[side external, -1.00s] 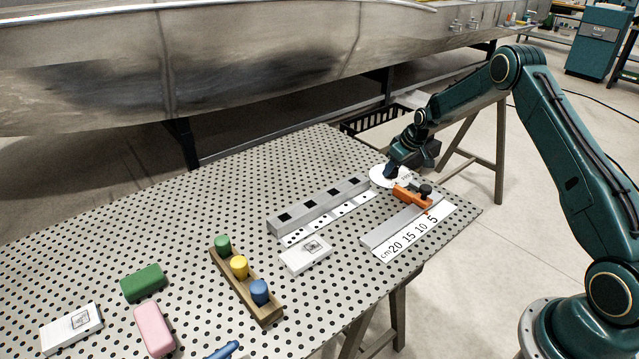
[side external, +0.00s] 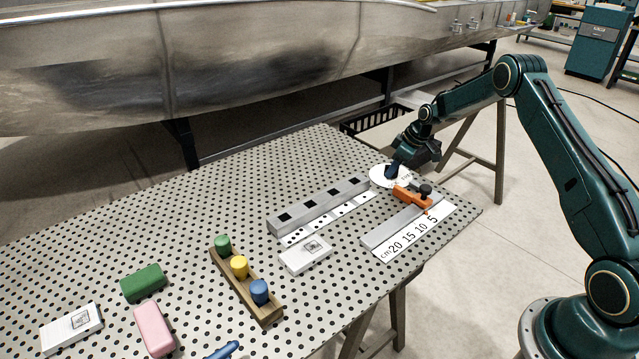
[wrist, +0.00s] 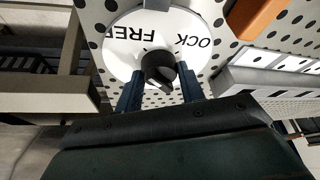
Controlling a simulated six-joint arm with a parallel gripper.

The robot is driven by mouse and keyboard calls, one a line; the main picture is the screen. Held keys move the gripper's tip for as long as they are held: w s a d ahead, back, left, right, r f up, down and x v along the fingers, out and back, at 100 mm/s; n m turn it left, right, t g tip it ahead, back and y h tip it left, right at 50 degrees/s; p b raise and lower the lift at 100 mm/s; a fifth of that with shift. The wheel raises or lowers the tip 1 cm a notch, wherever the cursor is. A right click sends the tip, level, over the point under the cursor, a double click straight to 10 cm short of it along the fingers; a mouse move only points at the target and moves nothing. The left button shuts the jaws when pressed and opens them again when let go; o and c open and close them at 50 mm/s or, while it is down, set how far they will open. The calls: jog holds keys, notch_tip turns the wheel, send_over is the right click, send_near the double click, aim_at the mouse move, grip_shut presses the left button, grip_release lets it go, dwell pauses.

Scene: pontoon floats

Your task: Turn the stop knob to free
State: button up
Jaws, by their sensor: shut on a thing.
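The stop knob (wrist: 160,68) is black and sits at the middle of a round white dial (wrist: 117,62), lettered FREE at upper left and LOCK at upper right in the wrist view. I cannot tell for sure which word the knob points at. My gripper (wrist: 160,90) is shut on the knob, with one blue finger on each side of it. In the side external view, my gripper (side external: 391,172) reaches down onto the dial (side external: 378,181) and hides the knob.
An orange stop (side external: 410,198) with a black knob sits by a rail and a cm scale (side external: 411,238), close to the dial. A grey bar with square holes (side external: 320,206) lies left. A peg rack (side external: 245,285) and blocks stand farther left on the perforated table (side external: 190,240).

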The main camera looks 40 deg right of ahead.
jog(key=o, duration=1)
jog(key=shift+c, duration=0.2)
jog(key=shift+r, duration=0.15)
jog(key=v, duration=1.3)
jog(key=shift+s+r, duration=0.15)
jog(key=shift+s, duration=0.1)
jog(key=shift+r, duration=0.1)
